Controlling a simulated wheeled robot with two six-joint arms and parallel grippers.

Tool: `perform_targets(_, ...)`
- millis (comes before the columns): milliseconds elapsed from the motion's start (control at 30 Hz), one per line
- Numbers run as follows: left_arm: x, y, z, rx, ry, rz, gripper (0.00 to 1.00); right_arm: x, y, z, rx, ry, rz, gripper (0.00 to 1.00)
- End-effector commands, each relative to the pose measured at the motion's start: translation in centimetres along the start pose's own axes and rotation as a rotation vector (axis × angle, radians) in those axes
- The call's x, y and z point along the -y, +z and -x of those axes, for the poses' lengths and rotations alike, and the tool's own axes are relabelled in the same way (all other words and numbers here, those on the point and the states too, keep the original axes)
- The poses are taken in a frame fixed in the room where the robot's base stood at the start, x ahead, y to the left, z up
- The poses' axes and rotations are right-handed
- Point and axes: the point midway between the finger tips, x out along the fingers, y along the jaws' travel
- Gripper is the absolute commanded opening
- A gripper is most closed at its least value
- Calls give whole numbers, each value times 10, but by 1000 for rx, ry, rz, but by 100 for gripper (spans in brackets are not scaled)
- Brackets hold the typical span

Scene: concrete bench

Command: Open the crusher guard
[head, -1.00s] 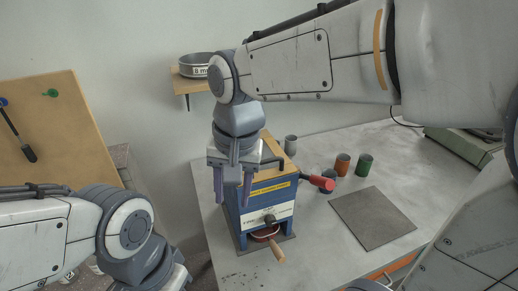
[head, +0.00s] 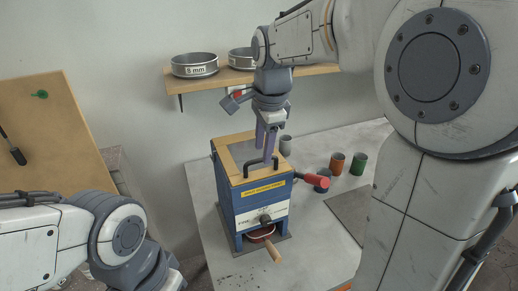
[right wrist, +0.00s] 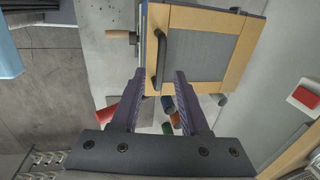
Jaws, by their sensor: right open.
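The blue crusher (head: 255,208) stands on the bench with a yellow label on its front. Its guard (head: 238,156), a wood-framed grey panel, lies flat across the top, closed. A black bar handle (head: 260,164) stands on the guard's front edge; it also shows in the right wrist view (right wrist: 160,62). My right gripper (head: 267,152) points down just over the handle. In the right wrist view its fingers (right wrist: 158,76) are apart, with the handle lined up between the tips; contact cannot be told. My left arm is at lower left; its gripper is out of view.
Orange (head: 337,162) and green (head: 357,164) cups stand right. A shelf (head: 205,84) with sieves hangs behind.

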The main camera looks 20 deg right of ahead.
Motion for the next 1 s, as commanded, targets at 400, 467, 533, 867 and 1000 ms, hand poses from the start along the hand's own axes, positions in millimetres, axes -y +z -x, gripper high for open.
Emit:
perform_targets(400,0,0,0,0,0,0,0,0,0,-19,0,-2,1,45)
perform_targets(467,0,0,0,0,0,0,0,0,0,-19,0,-2,1,45)
perform_targets(533,0,0,0,0,0,0,0,0,0,-19,0,-1,2,26)
perform_targets(867,0,0,0,0,0,0,0,0,0,-19,0,-1,2,0)
perform_targets(1000,0,0,0,0,0,0,0,0,0,-18,0,-1,2,0)
